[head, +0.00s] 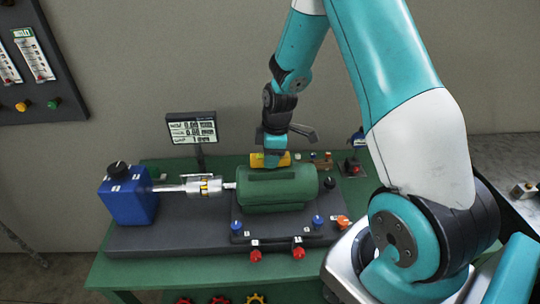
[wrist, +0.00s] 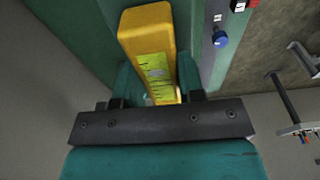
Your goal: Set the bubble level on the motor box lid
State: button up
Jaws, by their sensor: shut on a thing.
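The yellow bubble level (head: 257,160) is in my gripper (head: 273,157), at the back upper edge of the green motor (head: 290,196). In the wrist view the level (wrist: 146,26) runs lengthwise between the two fingers of my gripper (wrist: 158,82), its yellow-green vial window showing. My gripper is shut on it. The motor box lid (head: 270,174) appears as a raised flat part on top of the motor, just below and in front of the level. I cannot tell whether the level touches it.
A blue box (head: 129,200) with a black knob joins the motor through a silver coupling (head: 205,187). A display (head: 192,128) stands behind on the green table. Red and blue knobs (head: 256,255) line the dark base's front. My arm passes over the right side.

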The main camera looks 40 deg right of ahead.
jog(key=shift+f, duration=0.2)
jog(key=o, duration=1)
jog(key=shift+c, duration=0.2)
jog(key=shift+r, duration=0.15)
jog(key=shift+r, duration=0.6)
notch_tip(320, 180, up, 10)
jog(key=d+f+b, duration=0.1)
jog(key=b, duration=0.2)
jog(key=s+a+r+m+y, duration=0.1)
jog(key=s+a+r, duration=0.35)
jog(key=a, duration=0.35)
jog(key=s+a+r+m+y, duration=0.1)
jog(key=s+a+r, duration=0.2)
jog(key=s+a, duration=0.35)
jog(key=s+a+r+m+y, duration=0.1)
jog(key=s+a+m, duration=0.1)
jog(key=s+a, duration=0.7)
jog(key=shift+s+g, duration=0.4)
jog(key=shift+s, duration=0.7)
